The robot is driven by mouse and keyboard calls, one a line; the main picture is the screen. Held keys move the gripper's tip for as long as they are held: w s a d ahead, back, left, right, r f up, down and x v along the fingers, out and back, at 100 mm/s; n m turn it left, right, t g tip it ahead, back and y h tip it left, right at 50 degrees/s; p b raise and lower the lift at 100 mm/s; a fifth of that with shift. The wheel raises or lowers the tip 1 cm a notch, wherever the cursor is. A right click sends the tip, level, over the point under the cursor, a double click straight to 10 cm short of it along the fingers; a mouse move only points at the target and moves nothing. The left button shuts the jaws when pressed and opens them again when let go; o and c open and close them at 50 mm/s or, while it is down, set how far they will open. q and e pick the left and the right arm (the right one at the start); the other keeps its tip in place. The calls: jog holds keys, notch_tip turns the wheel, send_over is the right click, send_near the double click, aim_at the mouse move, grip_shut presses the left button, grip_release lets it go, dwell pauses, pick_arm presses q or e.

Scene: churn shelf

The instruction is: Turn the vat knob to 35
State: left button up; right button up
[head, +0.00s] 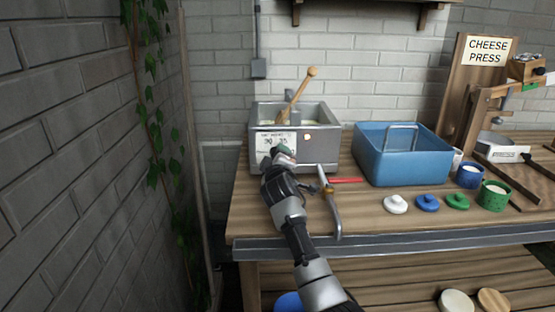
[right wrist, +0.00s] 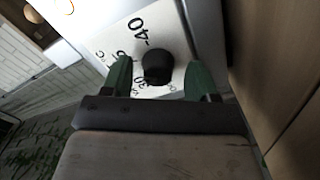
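The grey metal vat (head: 320,154) stands at the left end of the wooden bench, with a wooden-handled stirrer (head: 299,92) leaning in it. A white dial plate (head: 269,139) with numbers is on its front. In the right wrist view the black vat knob (right wrist: 157,67) sits on this dial plate (right wrist: 104,42), where 40 and 30 are readable. I cannot tell the knob's setting. My right gripper (head: 279,153) is at the dial in the head view. In the right wrist view its green fingertips (right wrist: 157,77) are open, one on each side of the knob, with gaps showing. My left gripper is not in view.
A blue basin (head: 403,166) stands right of the vat. A curved-handled tool (head: 331,205) and a red item (head: 346,180) lie near my right arm. White, blue and green lids (head: 427,203) sit along the front edge. A brick wall with ivy (head: 155,110) closes the left side.

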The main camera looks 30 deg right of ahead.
jog(key=shift+r, duration=0.1)
jog(key=shift+s+a, duration=0.25)
jog(key=shift+s, duration=0.2)
jog(key=p+v, duration=0.1)
jog(key=v, duration=0.8)
jog(key=shift+s+a, duration=0.15)
jog(key=shift+s, duration=0.25)
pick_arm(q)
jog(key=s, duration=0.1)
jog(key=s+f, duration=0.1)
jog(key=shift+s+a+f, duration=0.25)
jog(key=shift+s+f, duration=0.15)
